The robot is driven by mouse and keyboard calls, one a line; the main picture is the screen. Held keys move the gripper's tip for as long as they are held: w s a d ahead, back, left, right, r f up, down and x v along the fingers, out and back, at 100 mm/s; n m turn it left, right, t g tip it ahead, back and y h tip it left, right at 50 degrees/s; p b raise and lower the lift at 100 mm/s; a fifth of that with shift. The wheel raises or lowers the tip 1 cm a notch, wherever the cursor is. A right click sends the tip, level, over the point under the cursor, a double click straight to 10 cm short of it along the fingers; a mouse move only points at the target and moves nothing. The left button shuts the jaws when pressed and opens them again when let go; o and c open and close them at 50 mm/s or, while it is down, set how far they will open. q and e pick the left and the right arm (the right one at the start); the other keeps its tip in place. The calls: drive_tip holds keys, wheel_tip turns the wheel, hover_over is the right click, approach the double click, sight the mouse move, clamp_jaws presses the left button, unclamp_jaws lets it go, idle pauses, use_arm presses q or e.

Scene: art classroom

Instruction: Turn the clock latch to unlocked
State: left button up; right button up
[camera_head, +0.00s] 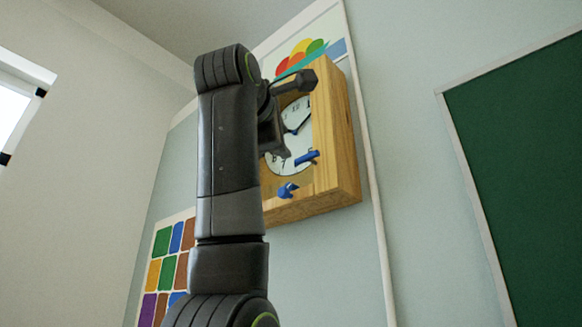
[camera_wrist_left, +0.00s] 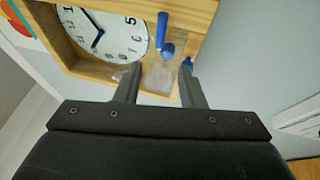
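A wooden box clock (camera_head: 338,135) with a white dial and dark hands hangs on the wall; my left arm hides its left side. A blue lever (camera_head: 307,158) sticks out at the dial's lower right, and a small blue knob (camera_head: 288,190) sits on the lower frame. My left gripper (camera_head: 290,115) is in front of the dial in the head view. In the left wrist view my left gripper (camera_wrist_left: 161,72) is open and empty, facing the clock's frame. The blue lever (camera_wrist_left: 164,32) is beyond the fingers, and the blue knob (camera_wrist_left: 187,63) is by the right fingertip; contact is unclear.
A green board (camera_head: 525,140) with a pale frame is on the right wall. A chart of coloured patches (camera_head: 168,260) is at the lower left, and a colourful poster (camera_head: 300,50) is behind the clock. Wall space right of the clock is clear.

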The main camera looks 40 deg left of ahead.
use_arm(q)
drive_tip(key=b+v, duration=0.1)
drive_tip(key=v, duration=0.5)
drive_tip(key=shift+s+b, duration=0.2)
drive_tip(key=shift+b, duration=0.2)
drive_tip(key=shift+w, duration=0.1)
